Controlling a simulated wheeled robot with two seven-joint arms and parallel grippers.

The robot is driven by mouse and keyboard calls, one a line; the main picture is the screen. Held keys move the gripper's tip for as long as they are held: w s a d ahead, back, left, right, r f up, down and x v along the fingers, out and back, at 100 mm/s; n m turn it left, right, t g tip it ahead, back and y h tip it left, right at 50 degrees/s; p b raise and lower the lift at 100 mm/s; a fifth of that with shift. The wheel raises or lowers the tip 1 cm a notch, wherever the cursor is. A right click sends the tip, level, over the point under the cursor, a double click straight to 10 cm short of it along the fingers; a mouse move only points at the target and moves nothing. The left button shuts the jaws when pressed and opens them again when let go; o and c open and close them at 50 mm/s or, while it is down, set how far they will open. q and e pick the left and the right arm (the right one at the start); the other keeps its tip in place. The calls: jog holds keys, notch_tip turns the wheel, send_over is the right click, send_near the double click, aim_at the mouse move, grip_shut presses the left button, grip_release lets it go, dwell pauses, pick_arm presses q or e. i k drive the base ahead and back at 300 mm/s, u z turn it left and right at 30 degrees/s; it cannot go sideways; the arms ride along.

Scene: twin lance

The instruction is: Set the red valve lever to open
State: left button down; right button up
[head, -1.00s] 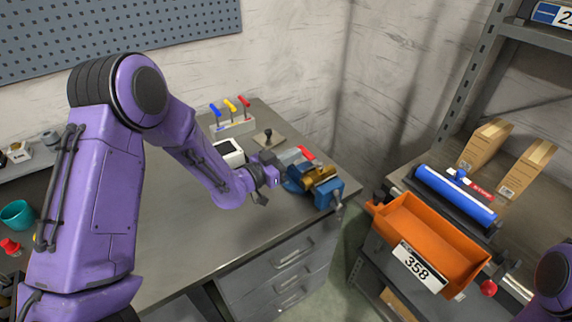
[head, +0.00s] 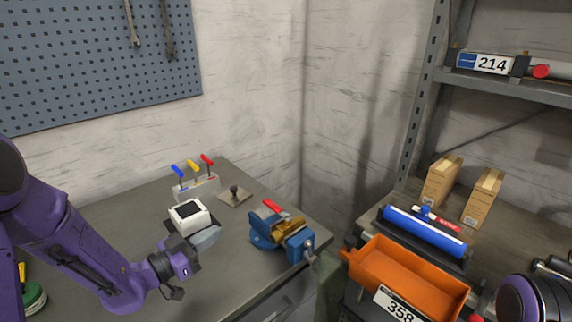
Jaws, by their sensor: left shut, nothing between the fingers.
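A pale block (head: 196,188) at the back of the grey bench carries three upright levers. The red lever (head: 207,159) is at the right end, beside the yellow lever (head: 193,165) and the blue lever (head: 178,171). Its handle leans like the other two; I cannot read any position marks. My left gripper (head: 212,235) is shut and empty, its grey fingers pointing up and right, in front of the white box and well short of the levers. My right gripper is out of view; only part of my right arm shows at lower right.
A white box with a dark top (head: 189,217) stands between my left gripper and the levers. A plate with a dark knob (head: 234,196) lies right of the lever block. A blue vise (head: 267,232) is at the bench's right edge. An orange bin (head: 410,279) sits farther right.

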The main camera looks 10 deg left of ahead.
aim_at(269, 203)
jog(key=k, duration=1)
